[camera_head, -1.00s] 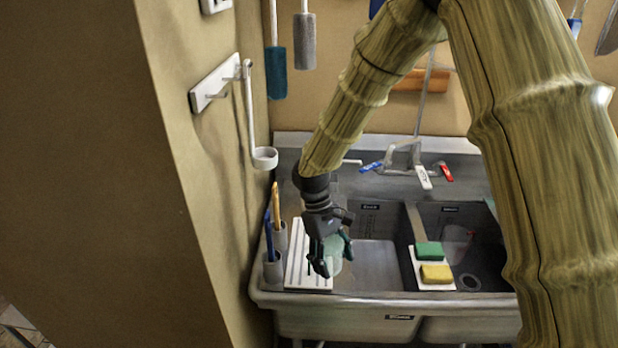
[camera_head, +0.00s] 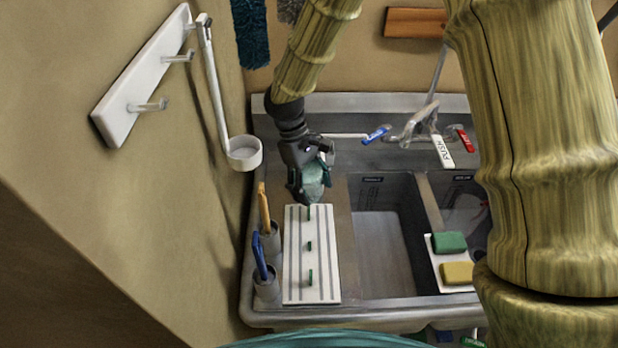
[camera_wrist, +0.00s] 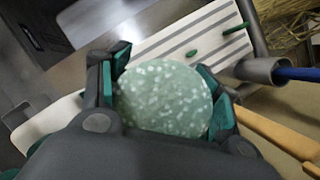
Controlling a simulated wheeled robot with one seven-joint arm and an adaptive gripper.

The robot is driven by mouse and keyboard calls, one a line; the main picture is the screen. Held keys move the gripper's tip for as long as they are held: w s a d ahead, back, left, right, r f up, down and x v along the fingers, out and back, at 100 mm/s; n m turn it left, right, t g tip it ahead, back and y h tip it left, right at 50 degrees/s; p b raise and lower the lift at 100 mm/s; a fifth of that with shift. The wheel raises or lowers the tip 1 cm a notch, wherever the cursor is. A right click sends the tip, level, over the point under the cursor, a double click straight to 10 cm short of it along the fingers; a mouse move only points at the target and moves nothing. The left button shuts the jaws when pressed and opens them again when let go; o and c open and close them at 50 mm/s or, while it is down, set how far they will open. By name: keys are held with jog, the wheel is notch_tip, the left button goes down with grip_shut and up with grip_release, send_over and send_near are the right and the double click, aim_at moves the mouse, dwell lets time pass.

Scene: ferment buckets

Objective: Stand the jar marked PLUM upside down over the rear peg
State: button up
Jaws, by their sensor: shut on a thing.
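My gripper (camera_head: 308,172) is shut on a pale green jar (camera_head: 314,182) over the far end of the white drying board. In the wrist view the jar (camera_wrist: 165,97) shows as a round, white-speckled green face between the two fingers. No PLUM label is readable, and I cannot tell which way its mouth faces. The white grooved board (camera_head: 326,288) bears three green pegs in a row. The rear peg (camera_head: 308,212) shows just below the jar. The middle peg (camera_head: 308,246) and front peg (camera_head: 310,276) are bare. The gap between jar and rear peg is unclear.
Two grey cups (camera_head: 267,291) with brushes stand left of the board. A white ladle (camera_head: 244,152) hangs by the left wall near my gripper. The sink basin (camera_head: 385,255) lies right, then sponges (camera_head: 456,273) on a white tray. The tap (camera_head: 412,125) is behind.

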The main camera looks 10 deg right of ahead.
jog(key=shift+s+d+f+b, duration=0.1)
jog(key=shift+s+f+b, duration=0.1)
jog(key=shift+s+b, duration=0.35)
jog(key=shift+s+f, duration=0.1)
jog(key=shift+f, duration=0.3)
jog(key=f, duration=0.1)
jog(key=f+b, duration=0.2)
jog(key=f, duration=0.1)
jog(key=shift+w, duration=0.25)
jog(key=shift+w+f+b, duration=0.25)
jog(key=shift+f+b, duration=0.05)
jog(key=shift+f, duration=0.4)
jog(key=shift+s+f+b, duration=0.15)
jog(key=shift+f+b, duration=0.15)
jog(key=shift+f, duration=1.15)
